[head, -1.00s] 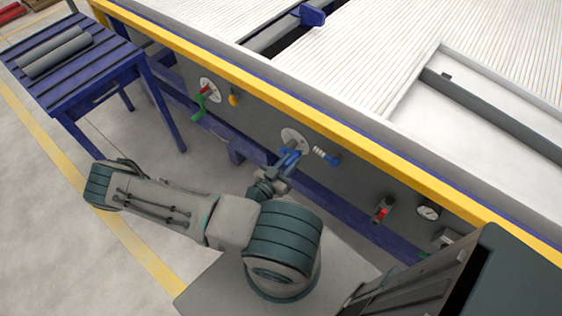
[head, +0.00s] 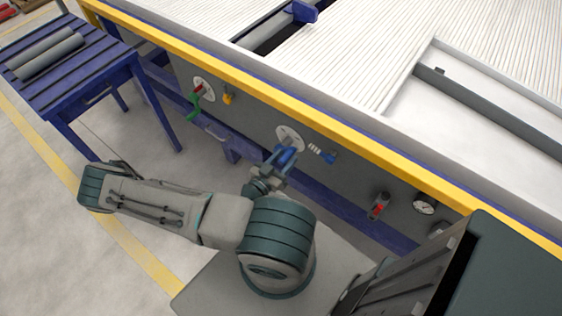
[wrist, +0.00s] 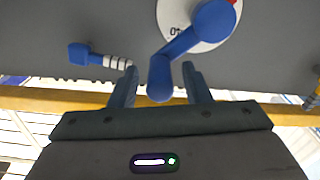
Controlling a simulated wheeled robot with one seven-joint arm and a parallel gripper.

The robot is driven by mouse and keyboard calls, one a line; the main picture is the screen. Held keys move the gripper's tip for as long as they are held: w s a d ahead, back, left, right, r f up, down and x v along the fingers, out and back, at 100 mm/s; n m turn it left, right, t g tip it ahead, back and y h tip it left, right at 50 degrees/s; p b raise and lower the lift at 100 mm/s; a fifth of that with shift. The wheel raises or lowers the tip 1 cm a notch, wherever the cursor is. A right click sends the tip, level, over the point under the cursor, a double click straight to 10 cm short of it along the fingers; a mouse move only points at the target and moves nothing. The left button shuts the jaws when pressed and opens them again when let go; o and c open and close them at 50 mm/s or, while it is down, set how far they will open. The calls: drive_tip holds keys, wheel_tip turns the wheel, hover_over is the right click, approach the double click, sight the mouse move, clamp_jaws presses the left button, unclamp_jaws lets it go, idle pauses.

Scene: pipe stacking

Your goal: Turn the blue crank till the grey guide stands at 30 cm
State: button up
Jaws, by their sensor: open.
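The blue crank (head: 288,154) is on the machine's grey side panel, in front of a round white dial (head: 285,132). In the wrist view the crank (wrist: 184,43) runs from its hub at upper right down to a rounded handle. My gripper (wrist: 160,76) is open, one finger on each side of the handle; I cannot tell whether either touches it. My gripper also shows in the head view (head: 276,172), at the crank. The dial (wrist: 173,14) is partly covered by the crank, and its reading is unclear. A long dark grey bar (head: 490,106), perhaps the grey guide, lies across the white machine top.
A blue-and-white handle (head: 322,153) is just right of the crank. A green crank (head: 195,103), a yellow knob (head: 228,98), a red switch (head: 378,208) and a gauge (head: 424,204) are along the panel. A blue table (head: 95,75) with grey pipes (head: 45,55) stands left.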

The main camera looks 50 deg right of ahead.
drive_tip(key=a+b, duration=0.1)
drive_tip(key=a, duration=1.2)
drive_tip(key=shift+s+a, duration=0.4)
drive_tip(key=shift+s, duration=0.05)
